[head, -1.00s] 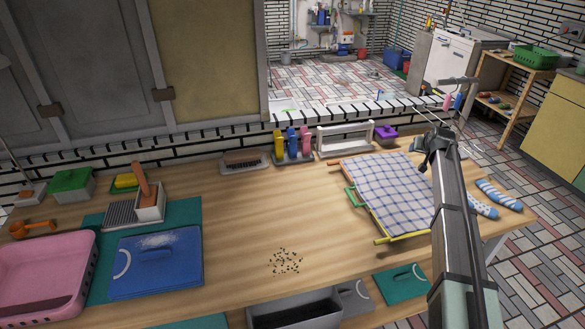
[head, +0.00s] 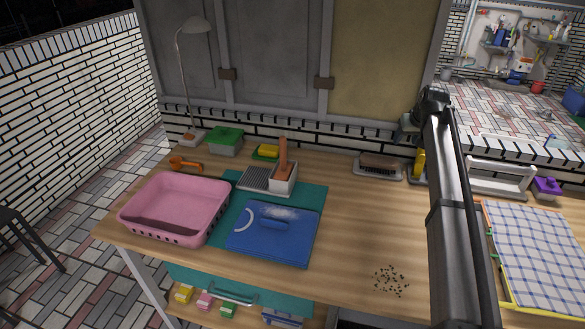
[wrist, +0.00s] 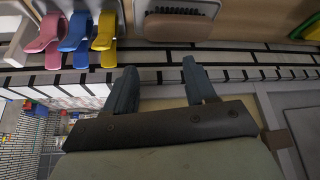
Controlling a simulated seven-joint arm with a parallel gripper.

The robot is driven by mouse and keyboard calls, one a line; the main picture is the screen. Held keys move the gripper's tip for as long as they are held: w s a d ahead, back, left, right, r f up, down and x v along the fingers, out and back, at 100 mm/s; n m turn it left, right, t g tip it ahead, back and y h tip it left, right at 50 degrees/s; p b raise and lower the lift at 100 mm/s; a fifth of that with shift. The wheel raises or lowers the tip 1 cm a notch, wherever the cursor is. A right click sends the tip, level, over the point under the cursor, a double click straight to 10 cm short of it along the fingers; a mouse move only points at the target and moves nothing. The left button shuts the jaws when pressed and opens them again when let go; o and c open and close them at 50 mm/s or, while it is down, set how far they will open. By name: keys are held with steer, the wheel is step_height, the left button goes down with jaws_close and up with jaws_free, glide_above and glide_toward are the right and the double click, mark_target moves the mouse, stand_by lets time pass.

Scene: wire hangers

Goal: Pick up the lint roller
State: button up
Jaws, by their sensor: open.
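I cannot tell for certain which object is the lint roller. An orange handled thing (head: 185,163) lies at the back left of the table, by the green-lidded box. A reddish-brown handle (head: 283,155) stands upright in a white holder (head: 284,184) at the left middle. My gripper (head: 408,127) is at the back of the table, partly hidden by my arm. In the wrist view, its fingers (wrist: 160,84) are spread with nothing between them. A brush with a brown back (wrist: 178,27) lies on a pale tray near them.
A pink basket (head: 175,207), a blue dustpan-like board (head: 274,228) on a teal mat (head: 318,195) and a green-lidded box (head: 225,138) fill the left. Dark crumbs (head: 391,281) lie at the front. A checked cloth (head: 540,250) lies right. The wooden middle is clear.

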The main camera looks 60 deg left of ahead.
steer(key=s+a+r+n+g, duration=0.1)
steer(key=s+a+r+n, duration=0.1)
steer(key=s+a, duration=0.55)
steer(key=s+a+r+n+g, duration=0.1)
steer(key=s+a+r, duration=0.25)
steer(key=s, duration=0.65)
steer(key=n+h, duration=0.2)
steer(key=n, duration=0.1)
glide_toward(282, 146)
steer(key=shift+g, duration=0.4)
steer(key=x, duration=0.4)
steer(key=w+x, duration=0.1)
steer(key=x, duration=0.2)
steer(key=a+x, duration=0.1)
steer(key=x, duration=0.3)
steer(key=shift+w+a+f, duration=0.15)
steer(key=shift+w, duration=0.05)
steer(key=shift+c, duration=0.3)
jaws_close()
